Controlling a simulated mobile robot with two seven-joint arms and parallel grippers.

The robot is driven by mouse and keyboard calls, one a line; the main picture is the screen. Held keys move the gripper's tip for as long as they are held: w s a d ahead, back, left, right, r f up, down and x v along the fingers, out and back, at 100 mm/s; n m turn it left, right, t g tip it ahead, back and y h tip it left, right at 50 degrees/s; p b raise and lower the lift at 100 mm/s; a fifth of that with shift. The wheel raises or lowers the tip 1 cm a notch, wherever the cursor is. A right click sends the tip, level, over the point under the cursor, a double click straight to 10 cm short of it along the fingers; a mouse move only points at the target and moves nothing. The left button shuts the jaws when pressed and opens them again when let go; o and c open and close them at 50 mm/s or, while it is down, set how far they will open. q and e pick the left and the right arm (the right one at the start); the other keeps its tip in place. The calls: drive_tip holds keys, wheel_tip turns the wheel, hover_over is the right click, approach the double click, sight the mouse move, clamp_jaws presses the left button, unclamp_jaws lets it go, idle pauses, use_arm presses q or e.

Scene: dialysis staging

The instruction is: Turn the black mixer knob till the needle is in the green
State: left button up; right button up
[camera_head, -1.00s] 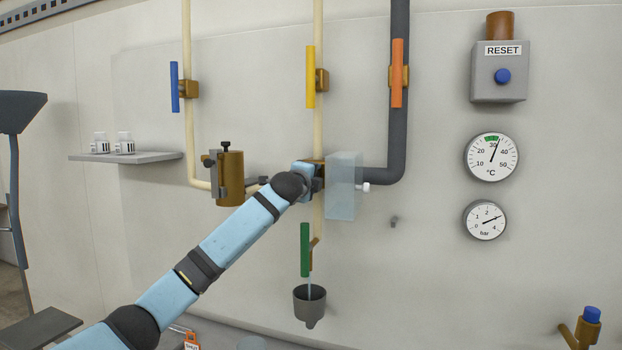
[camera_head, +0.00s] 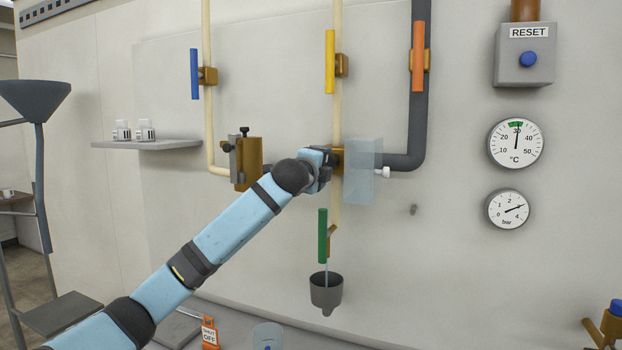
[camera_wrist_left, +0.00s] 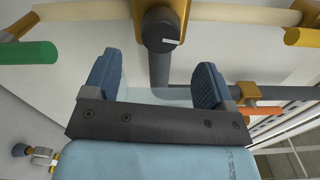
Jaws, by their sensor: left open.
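The black mixer knob (camera_wrist_left: 162,30) with a white mark shows in the left wrist view, on a brass body, just past my open left fingertips (camera_wrist_left: 156,65). The fingers look clear of it. In the head view my left gripper (camera_head: 324,167) is at the brass mixer body (camera_head: 338,158) on the middle pipe and hides the knob. The round °C gauge (camera_head: 516,143) hangs at the right; its needle points nearly straight up at 30, within the green band (camera_head: 515,125). My right gripper is not in view.
A clear box (camera_head: 361,172) stands on the pipe just right of my gripper. A green lever (camera_head: 322,236) and a grey funnel cup (camera_head: 326,292) are below it. Yellow (camera_head: 330,62) and orange (camera_head: 418,56) levers are above. The wall between pipes and gauges is mostly clear.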

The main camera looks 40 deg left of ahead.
use_arm(q)
drive_tip(key=b+v, duration=0.1)
drive_tip(key=v, duration=0.5)
drive_tip(key=shift+s, duration=0.4)
